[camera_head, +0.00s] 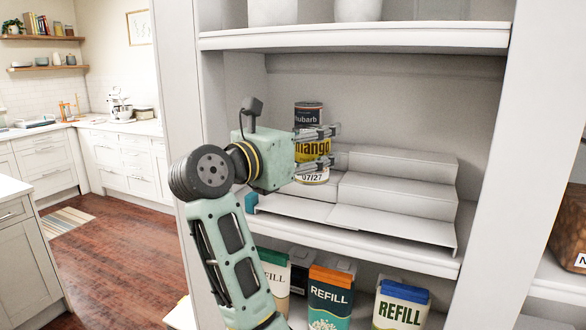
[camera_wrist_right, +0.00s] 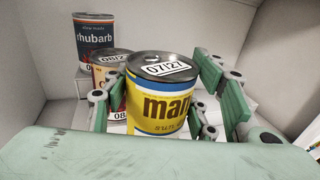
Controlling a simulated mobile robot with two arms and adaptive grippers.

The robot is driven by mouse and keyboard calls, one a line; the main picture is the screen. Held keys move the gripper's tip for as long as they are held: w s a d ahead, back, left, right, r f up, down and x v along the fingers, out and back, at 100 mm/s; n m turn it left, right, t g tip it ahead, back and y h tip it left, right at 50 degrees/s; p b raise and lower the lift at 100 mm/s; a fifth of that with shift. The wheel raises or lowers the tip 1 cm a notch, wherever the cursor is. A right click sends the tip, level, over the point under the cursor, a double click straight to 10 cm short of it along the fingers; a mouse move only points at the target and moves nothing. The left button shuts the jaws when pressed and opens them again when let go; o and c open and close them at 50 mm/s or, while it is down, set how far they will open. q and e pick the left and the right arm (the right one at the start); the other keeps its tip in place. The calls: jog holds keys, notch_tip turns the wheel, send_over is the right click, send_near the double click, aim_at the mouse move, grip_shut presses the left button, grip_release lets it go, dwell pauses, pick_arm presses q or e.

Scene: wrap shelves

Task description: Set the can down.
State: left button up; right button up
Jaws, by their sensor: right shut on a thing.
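The yellow mango can (camera_head: 313,146) is in my right gripper (camera_head: 318,149), upright at the left end of a white stepped riser (camera_head: 400,188) on the middle shelf. In the right wrist view the mango can (camera_wrist_right: 160,108) stands between the green finger pads, its lid facing up. I cannot tell whether its base touches the riser. A dark rhubarb can (camera_head: 308,111) stands behind it, and also shows at the back left in the wrist view (camera_wrist_right: 94,42). A third can (camera_wrist_right: 106,72), partly hidden, stands between them. My left gripper is not in view.
The riser's steps to the right are empty. An upper shelf board (camera_head: 360,37) passes overhead, with white containers on it. Below stand REFILL cartons (camera_head: 330,297) with orange, blue and green tops. Upright cabinet walls bound the shelf on both sides.

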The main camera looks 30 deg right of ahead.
jog(key=w+f, duration=0.1)
jog(key=f, duration=0.1)
jog(key=w+a+f+p, duration=0.1)
jog(key=f, duration=0.1)
jog(key=w+a+f+p, duration=0.1)
jog(key=shift+w+a+f, duration=0.1)
jog(key=shift+w+f, duration=0.15)
jog(key=shift+f, duration=0.5)
jog(key=shift+f, duration=0.15)
jog(key=o, duration=1.5)
jog(key=shift+c, duration=0.2)
